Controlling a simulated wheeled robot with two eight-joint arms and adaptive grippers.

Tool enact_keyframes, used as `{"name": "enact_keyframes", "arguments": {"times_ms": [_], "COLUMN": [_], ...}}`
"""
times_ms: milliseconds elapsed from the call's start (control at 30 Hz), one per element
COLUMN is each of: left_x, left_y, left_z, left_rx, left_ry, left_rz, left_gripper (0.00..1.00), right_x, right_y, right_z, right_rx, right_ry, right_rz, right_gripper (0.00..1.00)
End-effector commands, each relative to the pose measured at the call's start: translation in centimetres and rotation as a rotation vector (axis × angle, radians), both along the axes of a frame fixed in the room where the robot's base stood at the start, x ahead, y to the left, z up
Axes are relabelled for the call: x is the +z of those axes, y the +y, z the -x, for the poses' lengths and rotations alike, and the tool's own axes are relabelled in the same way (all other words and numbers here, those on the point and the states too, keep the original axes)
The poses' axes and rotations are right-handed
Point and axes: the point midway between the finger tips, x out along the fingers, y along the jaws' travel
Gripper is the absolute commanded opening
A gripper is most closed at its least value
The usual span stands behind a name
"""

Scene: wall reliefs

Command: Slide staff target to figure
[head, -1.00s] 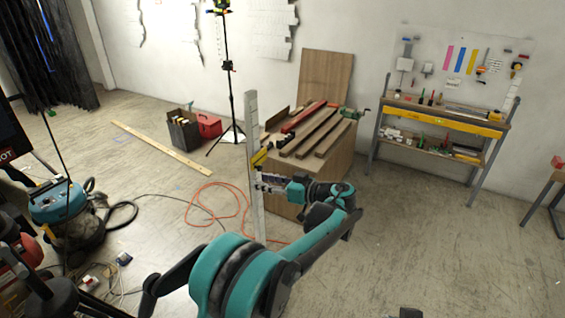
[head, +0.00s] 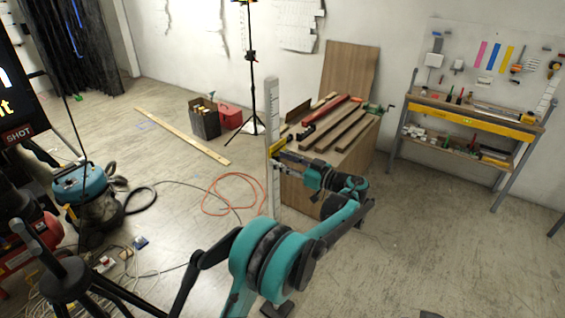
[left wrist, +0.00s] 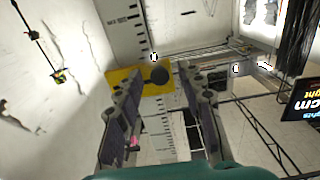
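A tall white graduated staff (head: 272,105) stands upright in front of the wooden bench. A yellow target (head: 277,147) sits on it below the top. In the left wrist view the target (left wrist: 122,79) is a yellow plate with a dark round knob (left wrist: 159,75). My left gripper (head: 283,159) is at the staff, just below and right of the target. In the left wrist view its fingers (left wrist: 157,85) are spread apart, with the knob in line between the tips. Whether they touch it I cannot tell. My right gripper is not in view.
A wooden bench (head: 345,165) with planks and clamps stands close behind my left arm. A light tripod (head: 252,90), an orange cable (head: 226,207) and a blue vacuum (head: 85,190) are to the left. A tool rack (head: 470,121) stands right. Floor on the right is clear.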

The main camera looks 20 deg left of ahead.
Motion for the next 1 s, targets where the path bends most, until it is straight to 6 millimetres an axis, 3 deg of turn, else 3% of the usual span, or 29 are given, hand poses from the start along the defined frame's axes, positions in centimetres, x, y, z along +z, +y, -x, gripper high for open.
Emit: {"name": "enact_keyframes", "arguments": {"times_ms": [167,300,333,567,667,900,1000], "left_x": [0.0,0.0,0.0,0.4,1.6,6.6,7.3], "left_y": [0.0,0.0,0.0,0.0,0.0,0.0,0.0], "left_z": [0.0,0.0,0.0,0.0,0.0,0.0,0.0], "left_rx": [0.000,0.000,0.000,0.000,-0.001,-0.001,0.000], "left_ry": [0.000,0.000,0.000,0.000,0.000,0.000,0.000], "left_rz": [0.000,0.000,0.000,0.000,0.000,-0.001,-0.001], "left_gripper": [0.38,0.02,0.00,0.00,0.00,0.00,0.00], "right_x": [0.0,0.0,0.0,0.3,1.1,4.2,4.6], "right_y": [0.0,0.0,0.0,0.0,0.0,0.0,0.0], "right_z": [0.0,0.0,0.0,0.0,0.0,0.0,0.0], "right_rx": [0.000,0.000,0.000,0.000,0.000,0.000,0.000], "right_ry": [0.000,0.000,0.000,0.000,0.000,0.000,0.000], "right_rz": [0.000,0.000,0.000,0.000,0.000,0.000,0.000], "right_gripper": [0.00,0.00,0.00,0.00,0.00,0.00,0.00]}}
